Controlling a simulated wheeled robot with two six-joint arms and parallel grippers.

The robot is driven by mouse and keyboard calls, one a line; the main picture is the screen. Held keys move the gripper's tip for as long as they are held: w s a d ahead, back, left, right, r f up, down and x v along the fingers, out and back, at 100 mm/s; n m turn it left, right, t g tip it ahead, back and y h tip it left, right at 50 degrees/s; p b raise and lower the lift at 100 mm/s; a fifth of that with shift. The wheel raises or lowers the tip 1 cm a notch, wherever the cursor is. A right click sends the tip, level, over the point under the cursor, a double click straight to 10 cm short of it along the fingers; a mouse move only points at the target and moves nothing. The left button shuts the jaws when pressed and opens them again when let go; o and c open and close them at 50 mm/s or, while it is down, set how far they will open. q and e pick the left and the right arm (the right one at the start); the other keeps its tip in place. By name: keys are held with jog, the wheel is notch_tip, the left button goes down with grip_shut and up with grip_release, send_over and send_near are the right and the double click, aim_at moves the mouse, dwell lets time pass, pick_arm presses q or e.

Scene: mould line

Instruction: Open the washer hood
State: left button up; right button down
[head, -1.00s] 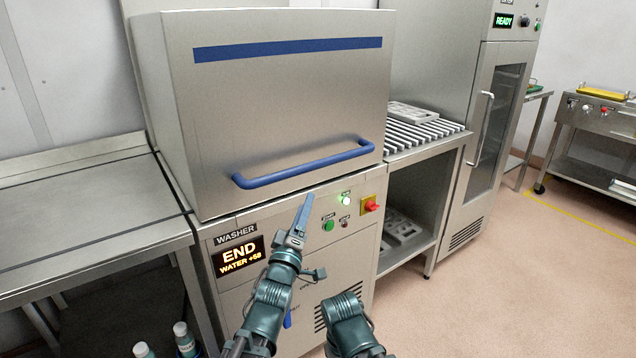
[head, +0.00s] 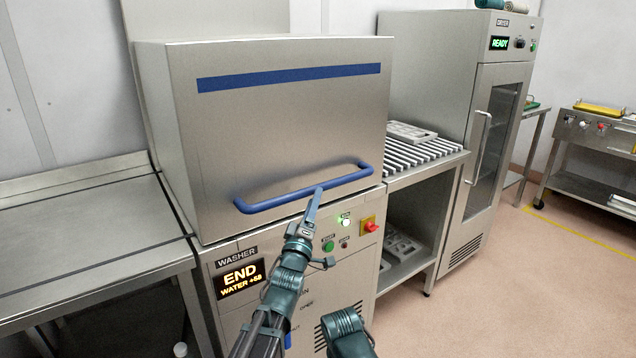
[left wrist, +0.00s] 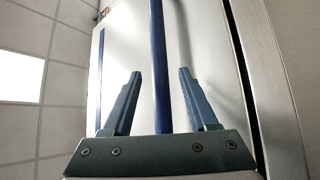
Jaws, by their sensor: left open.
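The washer hood (head: 290,130) is a steel box with a blue stripe, and it sits down on the washer body. Its blue bar handle (head: 262,206) runs along the lower front. My left gripper (head: 318,192) is at the handle, right of its middle. In the left wrist view the open fingers (left wrist: 158,95) stand on either side of the handle bar (left wrist: 160,60), with gaps on both sides. My right gripper is not seen; only a part of my right arm shows at the bottom of the head view.
The washer panel (head: 240,279) reads END, with buttons and a red-yellow switch (head: 369,225) to its right. A steel table (head: 80,240) is on the left. A slatted rack (head: 425,153) with a grey mould and a READY cabinet (head: 500,130) stand on the right. The floor there is clear.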

pick_arm(q)
jog(key=p+x, duration=0.1)
jog(key=x, duration=0.4)
jog(key=shift+s, duration=0.1)
grip_shut()
dwell(1.2)
